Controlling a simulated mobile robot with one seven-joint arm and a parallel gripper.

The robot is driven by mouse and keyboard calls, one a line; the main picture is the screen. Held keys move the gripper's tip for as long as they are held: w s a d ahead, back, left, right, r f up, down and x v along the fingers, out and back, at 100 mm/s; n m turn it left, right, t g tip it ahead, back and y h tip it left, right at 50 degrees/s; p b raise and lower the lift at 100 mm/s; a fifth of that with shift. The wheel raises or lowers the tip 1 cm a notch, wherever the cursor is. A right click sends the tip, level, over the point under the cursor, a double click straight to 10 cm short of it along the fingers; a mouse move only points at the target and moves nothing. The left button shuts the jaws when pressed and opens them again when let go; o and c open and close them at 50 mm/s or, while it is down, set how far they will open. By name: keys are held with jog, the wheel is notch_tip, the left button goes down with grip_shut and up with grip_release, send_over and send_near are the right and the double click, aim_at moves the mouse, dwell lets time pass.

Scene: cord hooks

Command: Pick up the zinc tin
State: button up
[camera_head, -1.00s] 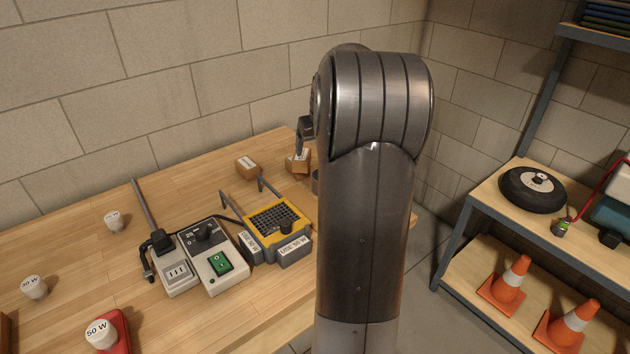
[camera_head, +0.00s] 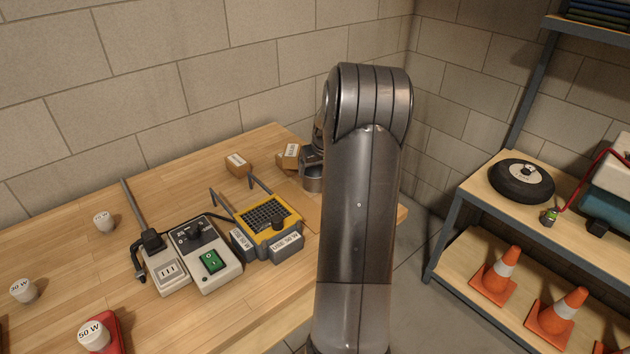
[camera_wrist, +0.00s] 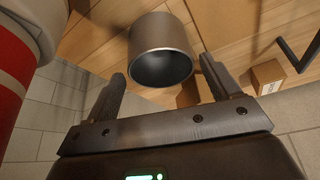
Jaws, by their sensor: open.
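The zinc tin (camera_wrist: 160,45) is a plain grey metal cylinder. In the wrist view it lies just beyond my open fingers, in line with the gap between them, its dark round end towards me. My gripper (camera_wrist: 163,82) is empty, one finger to each side of that gap. I see no finger touching the tin. My gripper there is mostly hidden behind the arm, just above the tin.
Small cardboard boxes (camera_head: 238,165) stand left of the tin. A yellow-topped holder with upright hooks (camera_head: 268,213) and a grey switch box (camera_head: 205,255) are nearer. A red and white rounded thing (camera_wrist: 18,75) fills the wrist view's left edge. A block wall stands behind.

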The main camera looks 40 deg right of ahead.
aim_at(315, 176)
jog(key=x, duration=0.5)
jog(key=shift+f, duration=0.25)
jog(key=shift+c, duration=0.3)
jog(key=c, duration=0.8)
